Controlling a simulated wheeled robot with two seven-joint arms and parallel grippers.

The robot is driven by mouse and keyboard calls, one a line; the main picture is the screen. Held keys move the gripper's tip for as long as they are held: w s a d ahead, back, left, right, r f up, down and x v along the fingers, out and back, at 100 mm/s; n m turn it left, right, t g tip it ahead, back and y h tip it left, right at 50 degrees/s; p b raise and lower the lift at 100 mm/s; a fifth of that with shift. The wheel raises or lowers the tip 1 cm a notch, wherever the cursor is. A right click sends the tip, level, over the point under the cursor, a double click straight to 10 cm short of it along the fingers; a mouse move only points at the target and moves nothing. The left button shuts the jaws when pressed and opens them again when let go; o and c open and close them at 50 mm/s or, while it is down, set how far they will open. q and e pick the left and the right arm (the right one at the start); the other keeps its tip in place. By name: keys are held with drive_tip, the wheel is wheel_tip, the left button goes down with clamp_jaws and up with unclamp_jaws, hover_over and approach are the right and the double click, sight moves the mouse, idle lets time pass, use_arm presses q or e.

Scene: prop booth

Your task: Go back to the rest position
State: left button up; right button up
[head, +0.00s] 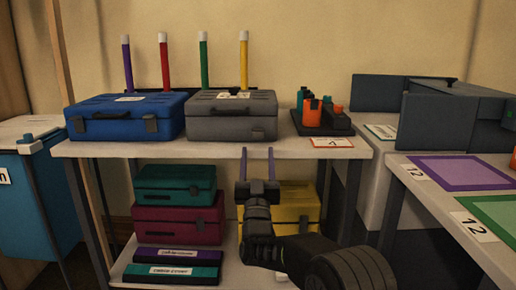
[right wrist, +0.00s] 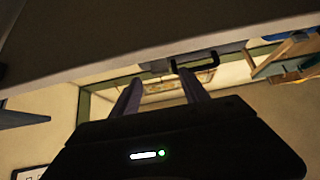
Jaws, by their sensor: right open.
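My right gripper (head: 257,152) is in the head view, in front of the shelf's front edge, with its two fingers pointing up and apart. Nothing shows between the fingers. In the right wrist view the same gripper (right wrist: 160,88) has its two fingers spread, and a dark handle (right wrist: 197,64) shows beyond their tips. The arm comes in from the lower right of the head view. My left gripper is in neither view.
The shelf top (head: 215,148) holds a blue case (head: 125,120) and a grey case (head: 231,115). Below are a green case (head: 175,185), a maroon case (head: 178,218) and a yellow case (head: 297,205), partly behind my arm. A table (head: 440,212) stands at the right.

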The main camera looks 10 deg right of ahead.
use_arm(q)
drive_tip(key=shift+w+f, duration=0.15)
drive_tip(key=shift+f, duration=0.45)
use_arm(e)
drive_tip(key=shift+s+a+f, duration=0.1)
drive_tip(key=shift+s+f, duration=0.3)
drive_tip(key=shift+f, duration=0.15)
